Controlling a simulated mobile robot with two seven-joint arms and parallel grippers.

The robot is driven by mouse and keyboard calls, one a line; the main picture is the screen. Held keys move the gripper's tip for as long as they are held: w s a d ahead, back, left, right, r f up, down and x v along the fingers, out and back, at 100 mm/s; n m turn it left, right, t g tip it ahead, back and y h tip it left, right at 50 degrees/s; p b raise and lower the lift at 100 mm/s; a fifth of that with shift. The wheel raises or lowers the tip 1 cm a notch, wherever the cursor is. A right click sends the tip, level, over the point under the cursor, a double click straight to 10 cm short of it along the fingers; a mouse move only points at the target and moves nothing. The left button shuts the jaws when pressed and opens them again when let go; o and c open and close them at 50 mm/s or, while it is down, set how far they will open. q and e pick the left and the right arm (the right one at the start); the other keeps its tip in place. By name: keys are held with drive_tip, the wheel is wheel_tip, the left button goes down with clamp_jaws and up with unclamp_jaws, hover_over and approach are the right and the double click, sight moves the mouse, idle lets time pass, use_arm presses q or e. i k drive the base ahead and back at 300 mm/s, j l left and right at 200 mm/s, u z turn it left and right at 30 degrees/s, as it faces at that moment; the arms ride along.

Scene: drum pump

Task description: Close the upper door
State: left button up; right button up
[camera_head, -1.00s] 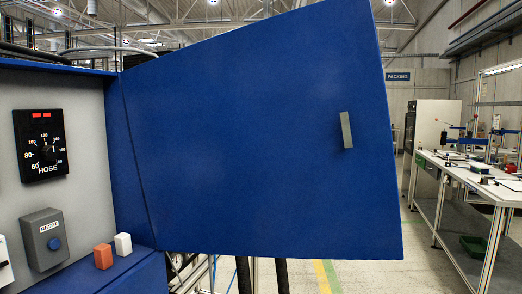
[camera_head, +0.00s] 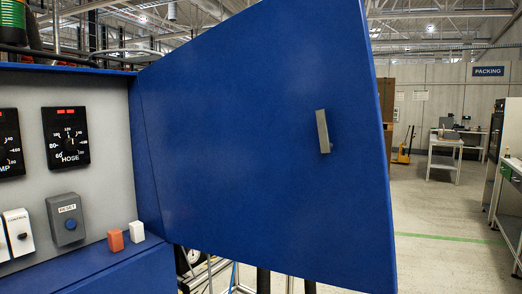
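The upper door (camera_head: 240,140) is a large blue panel that stands wide open. Its left edge meets the right side of the blue cabinet (camera_head: 80,274). A grey handle (camera_head: 323,131) sits near the door's free right edge. The open cabinet shows a grey control panel (camera_head: 98,190) with a black HOSE dial (camera_head: 66,136), a grey RESET box (camera_head: 67,219) with a blue button, and a white control box (camera_head: 18,232). Neither of my grippers shows in this view.
An orange block (camera_head: 115,240) and a white block (camera_head: 137,231) stand on the cabinet ledge. Open floor (camera_head: 440,225) lies right of the door. A workbench (camera_head: 510,190) stands at the right edge, with a PACKING sign (camera_head: 488,71) on the far wall.

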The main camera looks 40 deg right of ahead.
sight(241, 173)
drive_tip(key=k+l+u, duration=0.15)
drive_tip(key=l, duration=0.25)
drive_tip(key=k+l+u, duration=0.1)
drive_tip(key=k+l, duration=0.15)
drive_tip(key=l, duration=0.15)
drive_tip(key=k+l+u, duration=0.15)
drive_tip(key=l, duration=0.25)
drive_tip(key=k+l+u, duration=0.15)
drive_tip(key=l, duration=0.3)
drive_tip(key=l+u, duration=0.25)
drive_tip(key=l, duration=0.6)
drive_tip(key=i+l, duration=0.1)
drive_tip(key=l, duration=0.15)
drive_tip(key=i+l+u, duration=0.1)
drive_tip(key=l, duration=0.2)
drive_tip(key=i+l+u, duration=0.1)
drive_tip(key=i+l, duration=0.05)
drive_tip(key=l, duration=0.1)
